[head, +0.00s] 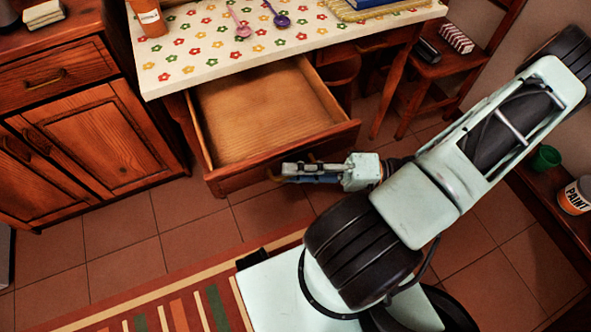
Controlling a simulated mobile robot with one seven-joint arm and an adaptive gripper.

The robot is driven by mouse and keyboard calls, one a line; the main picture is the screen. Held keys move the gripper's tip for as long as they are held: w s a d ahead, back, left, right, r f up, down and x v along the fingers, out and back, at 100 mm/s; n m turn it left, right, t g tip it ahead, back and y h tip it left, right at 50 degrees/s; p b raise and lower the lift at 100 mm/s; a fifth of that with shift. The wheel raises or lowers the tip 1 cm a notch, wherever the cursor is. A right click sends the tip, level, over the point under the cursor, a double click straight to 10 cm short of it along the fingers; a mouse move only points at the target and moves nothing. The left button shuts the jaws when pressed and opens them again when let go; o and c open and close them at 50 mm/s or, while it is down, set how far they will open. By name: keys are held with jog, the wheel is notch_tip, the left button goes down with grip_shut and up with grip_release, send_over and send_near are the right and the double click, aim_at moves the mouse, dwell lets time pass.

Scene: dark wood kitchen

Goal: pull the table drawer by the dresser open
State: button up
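The table drawer (262,110) next to the dresser is pulled well out from under the table (160,75). Its bare wooden inside shows and looks empty. My gripper (286,172) is at the drawer's front panel (235,180), with its fingers pointing left over the brass-coloured handle (272,176). The fingers and my gripper's body hide most of the handle. I cannot tell whether the fingers are closed on it or only beside it.
The dresser (85,125) stands at the left with its doors shut. A chair (450,70) is at the right. A striped rug (170,300) lies on the tiled floor in front.

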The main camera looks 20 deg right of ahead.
jog(key=v, duration=1.2)
